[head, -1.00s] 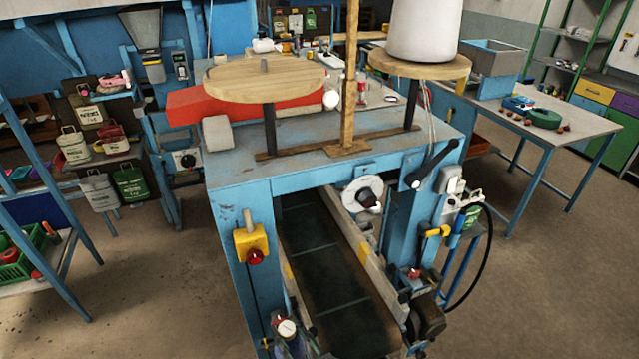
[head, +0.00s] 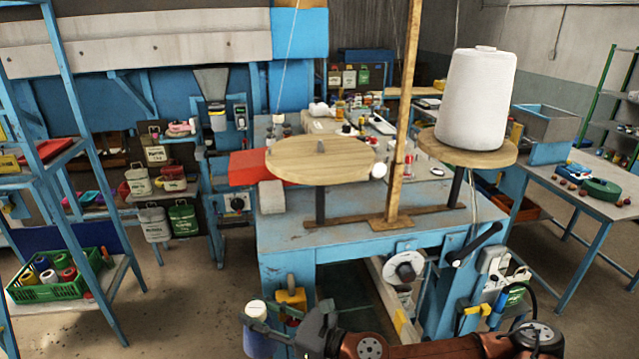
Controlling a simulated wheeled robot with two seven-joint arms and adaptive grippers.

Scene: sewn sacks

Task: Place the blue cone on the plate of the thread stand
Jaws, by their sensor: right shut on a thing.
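The blue cone (head: 258,345) with a white top is at the bottom of the head view, upright as far as it shows; its lower part is cut off by the frame edge. My right gripper (head: 268,328) is shut on it, reaching in from the right, in front of the machine's near left corner. The thread stand has a wooden post (head: 400,140) and two round wooden plates. The left plate (head: 310,162) is bare except for a short pin. The right plate (head: 495,157) bears a large white cone (head: 477,100). My left gripper is not in view.
The blue machine table (head: 350,240) carries the stand, with a grey block (head: 271,197) beside the left plate. A crank handle (head: 474,245) sticks out at right. A green crate (head: 60,285) of coloured cones sits on the left rack. A side table (head: 590,190) stands right.

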